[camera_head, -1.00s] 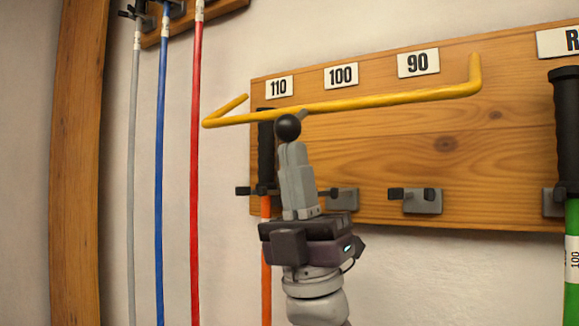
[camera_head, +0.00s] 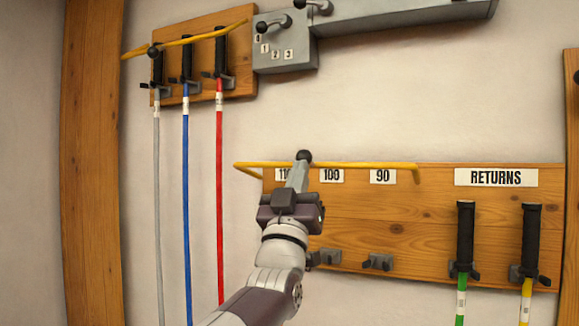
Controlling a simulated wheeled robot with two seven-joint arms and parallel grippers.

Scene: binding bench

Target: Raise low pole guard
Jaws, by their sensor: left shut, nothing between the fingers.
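The low pole guard (camera_head: 355,164) is a yellow bar with bent ends and a black knob (camera_head: 303,155). It crosses in front of the lower wooden rack, level with the top of its number plates. Its front bar stands higher in the picture than its bent-back ends. My left gripper (camera_head: 298,172) points up just under the knob, shut and empty; its fingertips overlap the knob in view, and I cannot tell if they touch. It covers part of the 110 plate and the rack place below it. My right gripper is not in view.
The lower rack (camera_head: 400,215) has grey holders (camera_head: 380,262), a RETURNS sign (camera_head: 495,177), a green pole (camera_head: 461,296) and a yellow pole (camera_head: 526,290). An upper rack (camera_head: 240,75) holds grey, blue and red poles behind another yellow guard (camera_head: 190,40). A grey lever box (camera_head: 285,55) adjoins it.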

